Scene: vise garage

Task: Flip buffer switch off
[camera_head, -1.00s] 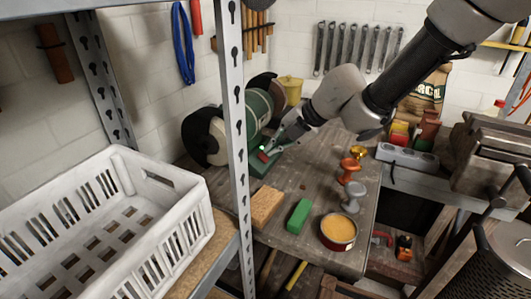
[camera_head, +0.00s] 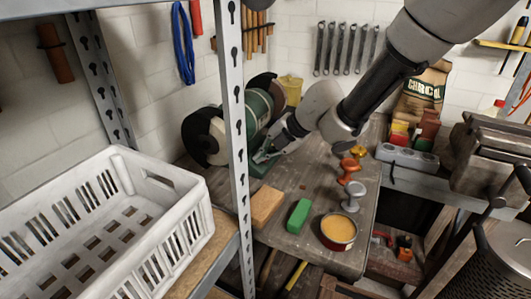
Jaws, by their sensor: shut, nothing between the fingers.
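The buffer (camera_head: 256,108) is a green bench grinder body with round wheels, standing at the back left of the wooden bench. Its near wheel (camera_head: 203,137) is dark with a pale face, partly behind the shelf post. Its green base (camera_head: 260,168) sits on the bench top. My gripper (camera_head: 262,156) reaches in from the upper right, with its fingertips at the front of the base, close to or touching it. The fingers look shut, with nothing seen between them. The switch is hidden behind the fingers, so I cannot tell its position.
A perforated metal post (camera_head: 236,130) stands just left of my gripper. A white crate (camera_head: 110,215) fills the left shelf. On the bench are a wooden block (camera_head: 266,207), a green block (camera_head: 299,215) and an orange-filled tin (camera_head: 338,231).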

